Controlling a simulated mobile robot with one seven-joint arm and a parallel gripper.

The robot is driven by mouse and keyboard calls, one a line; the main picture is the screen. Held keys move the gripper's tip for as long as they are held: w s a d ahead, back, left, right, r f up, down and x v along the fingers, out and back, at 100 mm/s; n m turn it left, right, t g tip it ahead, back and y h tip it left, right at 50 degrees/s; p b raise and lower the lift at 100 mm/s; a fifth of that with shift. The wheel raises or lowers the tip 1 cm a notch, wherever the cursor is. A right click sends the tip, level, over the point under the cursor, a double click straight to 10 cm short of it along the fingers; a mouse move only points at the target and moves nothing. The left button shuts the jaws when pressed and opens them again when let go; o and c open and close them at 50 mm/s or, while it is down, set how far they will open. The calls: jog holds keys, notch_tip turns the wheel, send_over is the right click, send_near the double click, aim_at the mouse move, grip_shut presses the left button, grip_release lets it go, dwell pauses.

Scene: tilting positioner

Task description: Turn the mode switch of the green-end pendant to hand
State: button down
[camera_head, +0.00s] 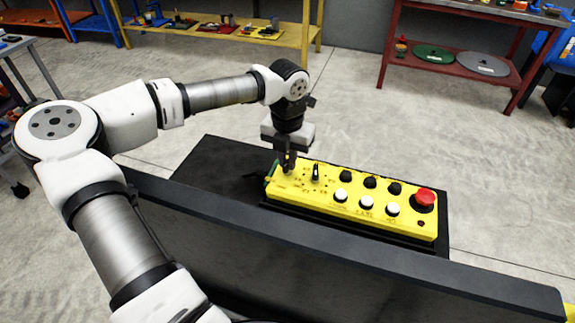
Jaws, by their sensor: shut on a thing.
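The yellow pendant (308,199) lies on a black surface, with a green strip (271,172) at its left end. My gripper (287,168) points down at the pendant's left end and is shut on a small part there. That part is mostly hidden by the fingers, and I cannot read its setting. Black buttons, white buttons and a red mushroom button (424,197) sit further right. The small labels are too blurred to read.
A black raised panel (330,258) runs along the front of the pendant. The black support surface (215,165) is bare left of the pendant. A red shelf (450,66) and a yellow bench (270,40) stand at the back, with clear floor between.

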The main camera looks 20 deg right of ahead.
aim_at(287, 162)
jog(key=shift+n, duration=0.4)
jog(key=c, duration=1.4)
grip_release()
jog(key=shift+c, duration=0.2)
notch_tip(287, 162, up, 14)
jog(key=b, duration=0.3)
jog(key=shift+b, duration=0.3)
jog(key=shift+f, duration=0.1)
